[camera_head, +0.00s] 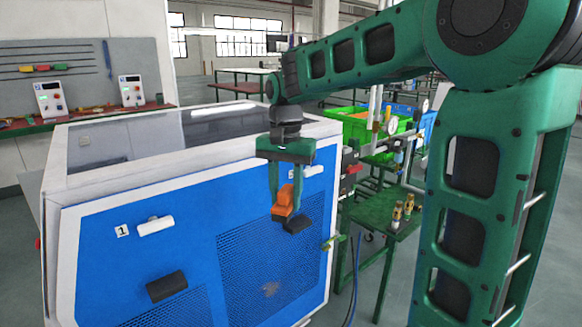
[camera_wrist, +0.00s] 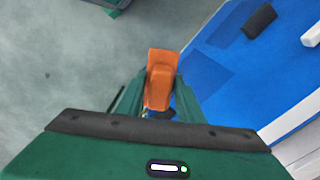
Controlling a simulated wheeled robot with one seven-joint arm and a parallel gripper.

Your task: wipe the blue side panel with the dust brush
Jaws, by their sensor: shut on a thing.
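The blue side panel (camera_head: 190,255) fills the front of the white generator housing in the head view. It also shows at right in the wrist view (camera_wrist: 270,75). My gripper (camera_head: 286,192) is shut on the dust brush (camera_head: 283,203), seen by its orange body, in front of the panel's upper right part. In the wrist view the orange brush (camera_wrist: 160,80) sits between the fingertips (camera_wrist: 160,92). A dark piece shows just below the brush; I cannot tell whether it is bristles or a panel handle. Contact with the panel is unclear.
White handles (camera_head: 155,225) and a black handle (camera_head: 167,286) stick out from the panel. A green side table (camera_head: 385,212) with small brass parts and a green crate (camera_head: 375,130) stand to the right. Grey floor (camera_wrist: 60,80) is clear left of the panel in the wrist view.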

